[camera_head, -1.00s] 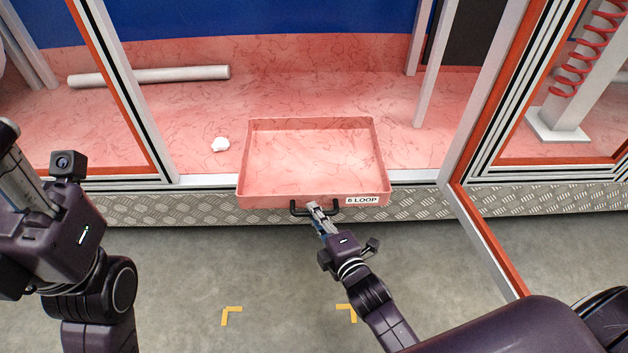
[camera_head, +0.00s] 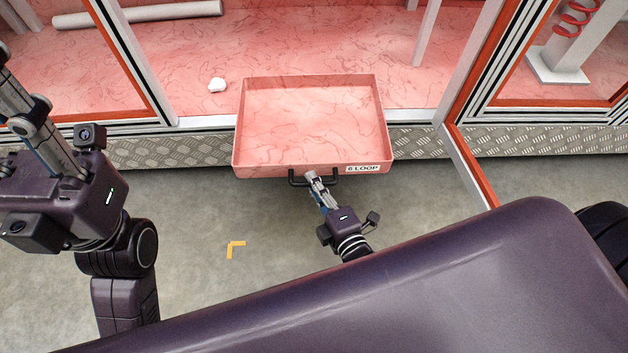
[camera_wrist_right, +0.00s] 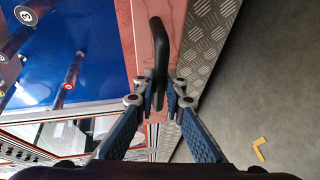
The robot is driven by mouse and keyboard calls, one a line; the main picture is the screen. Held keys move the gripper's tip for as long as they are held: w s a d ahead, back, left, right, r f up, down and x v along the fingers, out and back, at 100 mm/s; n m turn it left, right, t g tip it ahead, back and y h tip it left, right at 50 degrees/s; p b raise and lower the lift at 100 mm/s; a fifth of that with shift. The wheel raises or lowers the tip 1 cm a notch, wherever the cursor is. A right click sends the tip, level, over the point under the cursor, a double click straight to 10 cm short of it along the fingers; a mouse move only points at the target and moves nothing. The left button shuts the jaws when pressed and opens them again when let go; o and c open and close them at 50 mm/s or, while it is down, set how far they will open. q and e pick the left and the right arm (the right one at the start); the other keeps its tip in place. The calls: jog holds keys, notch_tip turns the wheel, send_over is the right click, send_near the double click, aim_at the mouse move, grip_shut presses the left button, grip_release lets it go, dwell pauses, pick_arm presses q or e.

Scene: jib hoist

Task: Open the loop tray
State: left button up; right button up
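The loop tray (camera_head: 270,169) is a shallow pink tray labelled "6 LOOP". It sticks out over the front sill of the cabinet and is empty inside. Its dark bar handle (camera_head: 298,181) is on the front wall; the handle also shows in the right wrist view (camera_wrist_right: 160,45). My right gripper (camera_head: 311,178) is at the handle, and in the wrist view its fingertips (camera_wrist_right: 160,95) close on the bar from both sides. My left gripper (camera_head: 22,105) is at the far left, away from the tray; its fingertips run to the picture edge.
A white lump (camera_head: 217,84) lies on the pink cabinet floor left of the tray, with a pale tube (camera_head: 140,15) behind. An orange-edged frame post (camera_head: 470,165) stands right of the tray. The grey floor (camera_head: 200,220) before the cabinet is clear, with a yellow corner mark (camera_head: 235,247).

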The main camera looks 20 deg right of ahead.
jog(key=o, duration=0.4)
jog(key=shift+c, duration=0.2)
jog(key=v, duration=1.2)
